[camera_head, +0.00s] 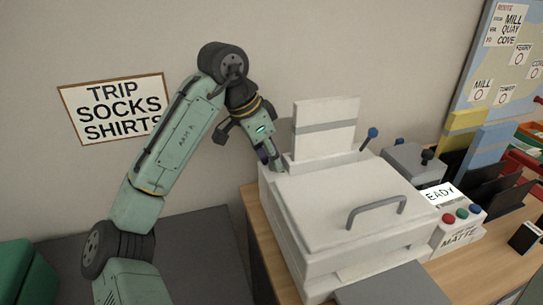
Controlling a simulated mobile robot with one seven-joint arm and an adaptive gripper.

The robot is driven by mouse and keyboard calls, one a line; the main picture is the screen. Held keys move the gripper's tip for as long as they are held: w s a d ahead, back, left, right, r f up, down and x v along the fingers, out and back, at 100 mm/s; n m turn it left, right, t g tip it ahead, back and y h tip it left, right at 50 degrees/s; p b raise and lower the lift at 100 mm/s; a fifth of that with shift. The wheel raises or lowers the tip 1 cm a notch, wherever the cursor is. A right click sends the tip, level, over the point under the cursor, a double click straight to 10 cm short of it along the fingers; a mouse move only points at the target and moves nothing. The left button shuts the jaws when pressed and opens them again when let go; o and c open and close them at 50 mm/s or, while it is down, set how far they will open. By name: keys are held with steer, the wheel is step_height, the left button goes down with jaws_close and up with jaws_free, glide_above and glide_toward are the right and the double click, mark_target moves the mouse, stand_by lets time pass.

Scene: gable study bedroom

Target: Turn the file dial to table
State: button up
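No dial marked "file" or "table" can be made out. A white printer-like machine (340,205) with a grey handle on its lid stands on the wooden desk. Its control panel (455,220) at the right shows a partly visible display ending in "EADY", red, green and blue buttons, and a label "MATTE". A grey box (412,165) with a black knob (427,157) stands behind the panel. My gripper (274,163) points down at the machine's back left corner. Its fingers are small and dark, and whether they touch the machine or hold anything cannot be told.
Yellow and blue folders (487,150) and black holders stand at the right. A small black-and-white block (525,237) lies on the wooden desk (480,270). A "TRIP SOCKS SHIRTS" sign (115,107) hangs on the wall.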

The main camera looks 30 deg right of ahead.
steer(key=v, duration=1.2)
